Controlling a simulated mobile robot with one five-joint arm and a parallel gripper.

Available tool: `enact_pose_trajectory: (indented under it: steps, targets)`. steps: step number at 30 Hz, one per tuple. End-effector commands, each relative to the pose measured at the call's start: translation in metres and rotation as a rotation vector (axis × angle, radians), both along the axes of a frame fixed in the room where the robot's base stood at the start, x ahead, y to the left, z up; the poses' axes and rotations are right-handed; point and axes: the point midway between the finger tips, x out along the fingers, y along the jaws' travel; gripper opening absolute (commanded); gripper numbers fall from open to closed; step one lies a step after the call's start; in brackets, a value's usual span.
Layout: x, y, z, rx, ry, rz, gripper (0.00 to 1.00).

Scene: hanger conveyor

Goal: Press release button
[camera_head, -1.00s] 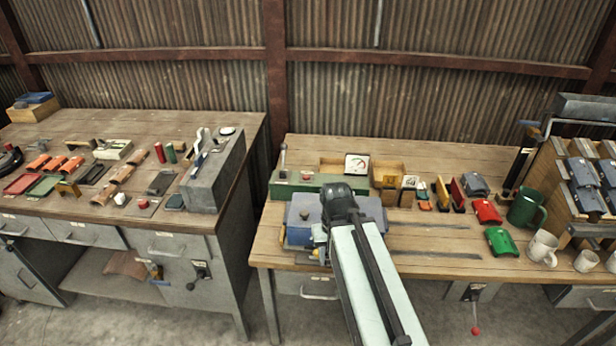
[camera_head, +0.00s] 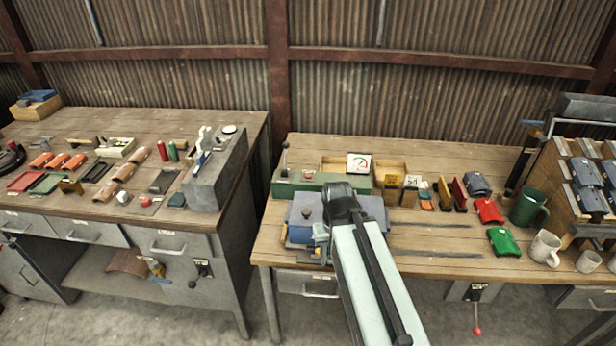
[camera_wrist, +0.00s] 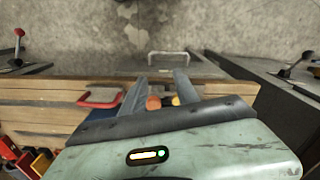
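My gripper (camera_wrist: 160,85) is open in the wrist view, its two grey fingers apart. A round orange-red button-like piece (camera_wrist: 153,103) shows between the fingers, with a small yellow piece (camera_wrist: 175,100) beside it. I cannot tell whether a finger touches either piece. In the head view my arm covers most of the gripper, which is over the front of a blue-grey box (camera_head: 298,215) on the right bench. A small red button (camera_head: 307,176) shows on the green box behind. No label shows which one is the release button.
The right bench (camera_head: 430,268) holds a green mug (camera_head: 527,207), pale mugs and coloured blocks on its right side. A rack (camera_head: 548,165) stands at the far right. The left bench (camera_head: 75,125) is crowded with parts. A floor gap separates the benches.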

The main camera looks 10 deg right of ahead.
Motion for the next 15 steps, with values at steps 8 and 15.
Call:
enact_pose_trajectory:
  steps: [8, 15]
  targets:
    - [0.0, 0.0, 0.0, 0.0, 0.0, 0.0, 0.36]
    - [0.0, 0.0, 0.0, 0.0, 0.0, 0.0, 0.0]
